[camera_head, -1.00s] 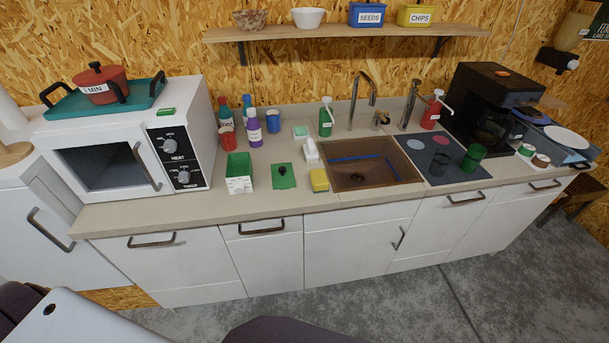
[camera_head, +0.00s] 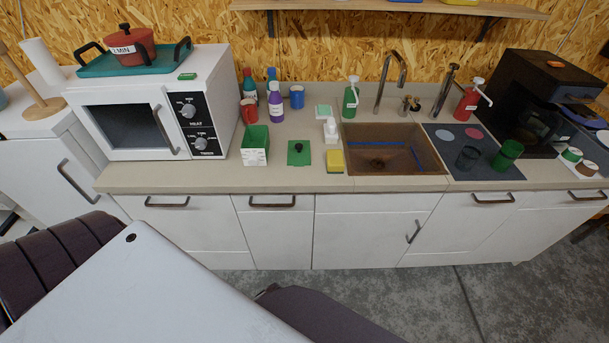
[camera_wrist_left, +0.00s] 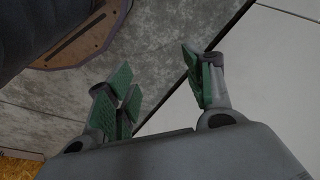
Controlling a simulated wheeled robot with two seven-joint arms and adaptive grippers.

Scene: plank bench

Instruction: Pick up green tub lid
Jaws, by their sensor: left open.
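The green tub lid (camera_head: 299,153) is a flat green square with a dark knob. It lies on the counter between the green and white tub (camera_head: 255,146) and the yellow sponge (camera_head: 335,161). The tub stands to its left, open at the top. My left gripper (camera_wrist_left: 163,92) shows in the left wrist view, open and empty, with green pads, above the grey floor. It is away from the lid. The lid is not in the wrist view. Neither gripper shows in the head view.
A white microwave (camera_head: 148,108) with a teal tray (camera_head: 104,67) and red pot (camera_head: 130,46) stands left of the tub. Bottles and mugs stand behind the tub. The sink (camera_head: 392,149) is to the right. The counter front edge before the lid is clear.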

